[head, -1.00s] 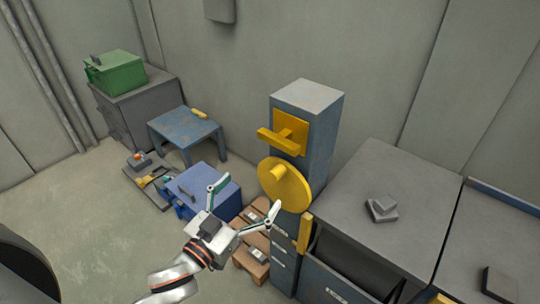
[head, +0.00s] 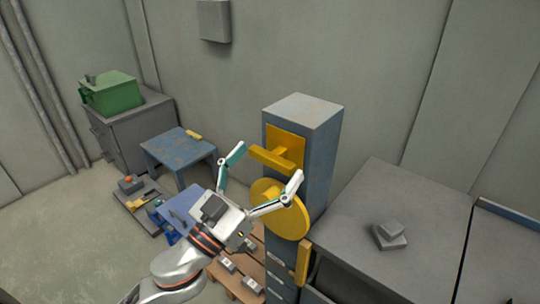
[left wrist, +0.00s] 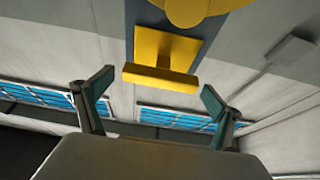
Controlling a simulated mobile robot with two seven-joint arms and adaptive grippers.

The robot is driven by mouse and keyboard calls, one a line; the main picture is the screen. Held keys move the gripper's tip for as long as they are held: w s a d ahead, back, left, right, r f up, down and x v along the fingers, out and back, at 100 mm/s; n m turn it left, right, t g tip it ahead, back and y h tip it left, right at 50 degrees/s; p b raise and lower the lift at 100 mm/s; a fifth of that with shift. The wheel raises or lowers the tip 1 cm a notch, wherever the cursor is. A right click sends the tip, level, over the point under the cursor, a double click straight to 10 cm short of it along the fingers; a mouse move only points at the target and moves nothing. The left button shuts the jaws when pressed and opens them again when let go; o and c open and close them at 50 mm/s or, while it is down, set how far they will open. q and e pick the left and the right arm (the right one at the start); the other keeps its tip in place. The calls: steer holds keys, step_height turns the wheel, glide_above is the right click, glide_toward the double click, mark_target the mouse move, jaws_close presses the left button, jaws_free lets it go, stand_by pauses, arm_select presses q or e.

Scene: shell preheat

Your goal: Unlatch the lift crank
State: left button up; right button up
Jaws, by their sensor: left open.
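A blue-grey column (head: 318,150) carries a yellow plate with a yellow T-shaped handle (head: 268,158). Below it on the same column is a round yellow disc (head: 292,222) with a stubby knob, partly hidden by my finger. My left gripper (head: 270,160) is open and empty, its fingers spread in front of the column and pointing toward the T-handle. In the left wrist view the T-handle's bar (left wrist: 158,75) lies between and beyond the open fingertips, apart from them, and the disc (left wrist: 192,10) shows at the top edge. My right gripper is not in view.
Behind left are a blue table (head: 178,147), a green box (head: 110,92) on a grey cabinet, and a tray of parts (head: 150,222).

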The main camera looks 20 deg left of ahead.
arm_select(q)
steer(key=shift+w+d+r, duration=0.2)
steer(key=shift+w, duration=0.5)
steer(key=shift+c, duration=0.4)
steer(key=c, duration=1)
steer(key=shift+c, duration=0.2)
